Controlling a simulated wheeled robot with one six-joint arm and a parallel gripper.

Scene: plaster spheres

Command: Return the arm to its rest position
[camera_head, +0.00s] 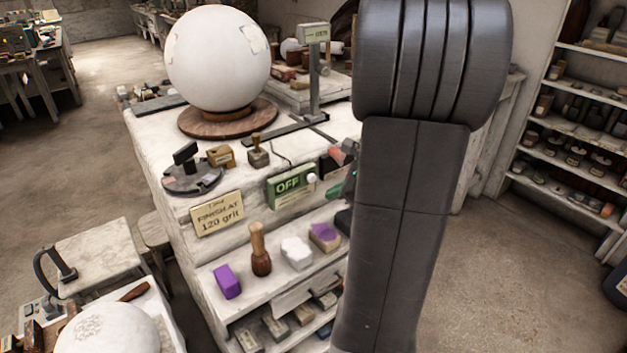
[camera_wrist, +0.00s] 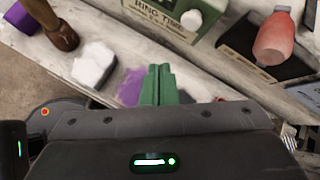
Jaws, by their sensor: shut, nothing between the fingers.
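My gripper (camera_wrist: 160,84) shows in the wrist view with its green fingers together and nothing between them. It is over the shelf edge, in front of a purple-topped block (camera_wrist: 130,88) that it partly hides. A white lump (camera_wrist: 94,65) lies to its left. In the head view my dark arm rises through the right middle and hides most of the gripper. The purple-topped block (camera_head: 325,237) and white lump (camera_head: 296,252) sit on the bench's upper shelf, left of my arm.
Another sphere (camera_head: 108,330) is lower left.

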